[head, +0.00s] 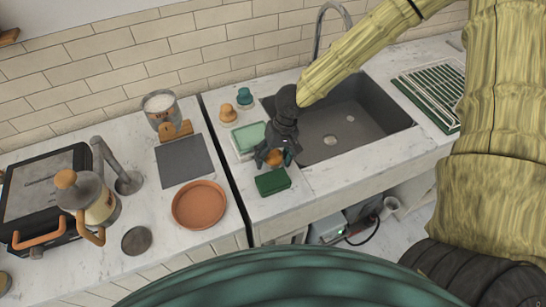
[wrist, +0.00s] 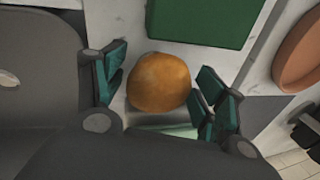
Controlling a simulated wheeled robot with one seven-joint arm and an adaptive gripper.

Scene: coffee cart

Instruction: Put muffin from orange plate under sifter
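The muffin (wrist: 158,82), round and orange-brown, shows between my gripper's fingers in the wrist view and is partly hidden by the gripper in the head view (head: 273,157). My gripper (wrist: 160,92) points down over it, open, with a gap on each side of the muffin. In the head view my gripper (head: 274,156) is over the counter by the sink. The orange plate (head: 199,205) is empty, left of the dark counter seam; its edge shows in the wrist view (wrist: 300,50). A metal container with white powder (head: 160,105), possibly the sifter, stands at the back left.
A dark green block (head: 272,181) lies just in front of the muffin. A pale green box (head: 248,138) sits behind it. The sink (head: 345,118) is right.

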